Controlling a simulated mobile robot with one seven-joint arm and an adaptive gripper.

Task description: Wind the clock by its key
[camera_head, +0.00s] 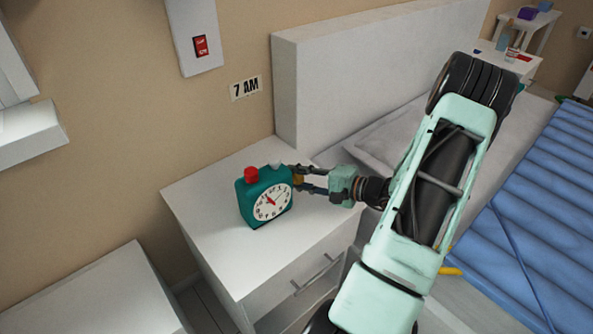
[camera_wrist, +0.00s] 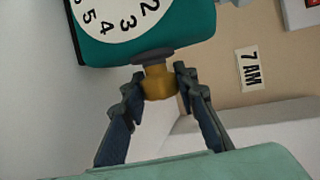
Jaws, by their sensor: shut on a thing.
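A teal alarm clock (camera_head: 262,196) with a white face, a red button and a grey button on top stands upright on a white nightstand. In the wrist view the clock (camera_wrist: 178,52) fills the top. Its brass key (camera_wrist: 159,83) sticks out from the clock's side on a dark collar. My gripper (camera_head: 297,179) reaches in from the right at the clock's side. In the wrist view my gripper (camera_wrist: 160,80) has its two fingers on either side of the key, shut on it. The key is mostly hidden in the head view.
The nightstand (camera_head: 205,230) has bare top around the clock. A bed with a white headboard (camera_head: 370,70) and blue cover (camera_head: 540,220) is on the right. A "7 AM" sign (camera_head: 245,88) and a red switch (camera_head: 201,46) are on the wall behind.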

